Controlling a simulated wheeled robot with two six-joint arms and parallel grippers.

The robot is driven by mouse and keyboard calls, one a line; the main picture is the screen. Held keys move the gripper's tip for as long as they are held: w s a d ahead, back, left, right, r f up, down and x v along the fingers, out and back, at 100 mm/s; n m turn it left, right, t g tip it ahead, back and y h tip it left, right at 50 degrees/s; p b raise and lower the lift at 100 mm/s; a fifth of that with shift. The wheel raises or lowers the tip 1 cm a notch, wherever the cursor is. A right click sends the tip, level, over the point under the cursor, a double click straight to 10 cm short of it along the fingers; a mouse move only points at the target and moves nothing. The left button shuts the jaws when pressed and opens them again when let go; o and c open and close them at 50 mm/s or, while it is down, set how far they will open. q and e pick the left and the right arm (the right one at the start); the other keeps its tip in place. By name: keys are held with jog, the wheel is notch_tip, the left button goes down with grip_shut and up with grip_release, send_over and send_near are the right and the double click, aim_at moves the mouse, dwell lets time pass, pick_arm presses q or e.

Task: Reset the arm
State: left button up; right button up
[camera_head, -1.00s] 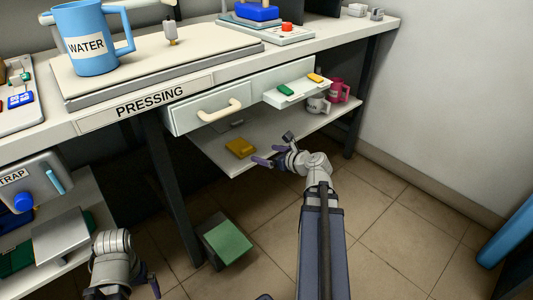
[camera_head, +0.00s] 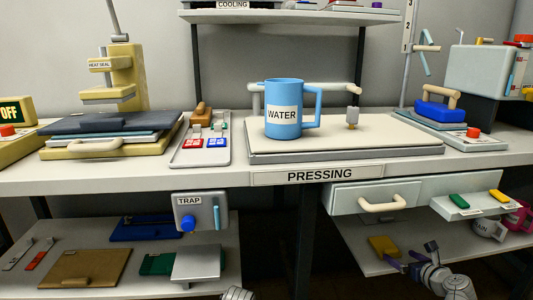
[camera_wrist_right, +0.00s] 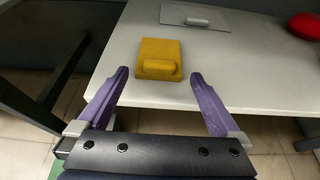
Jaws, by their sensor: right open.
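My right gripper (camera_head: 408,257) is at the lower right of the head view, in front of the lower shelf under the pressing bench. In the right wrist view its two purple fingers (camera_wrist_right: 160,88) are spread wide with nothing between them. A yellow block with a raised grip (camera_wrist_right: 158,58) lies on the white shelf just beyond the fingertips, apart from them. It also shows in the head view (camera_head: 384,246). Of my left arm only a grey rounded part shows at the bottom edge of the head view; its fingers are out of frame.
The bench (camera_head: 150,178) carries a blue WATER jug (camera_head: 283,118) on a pale press plate. A drawer (camera_head: 345,200) with a curved handle sits above my right gripper. The TRAP box (camera_head: 201,213) stands left of centre. Pink and white mugs (camera_head: 488,230) stand at the right.

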aim_at(393, 252)
jog(key=b+x, duration=0.1)
jog(key=x, duration=0.4)
jog(key=shift+w+f+b, duration=0.2)
jog(key=shift+f+b, duration=0.05)
jog(key=shift+b, duration=0.2)
jog(key=shift+r, duration=0.15)
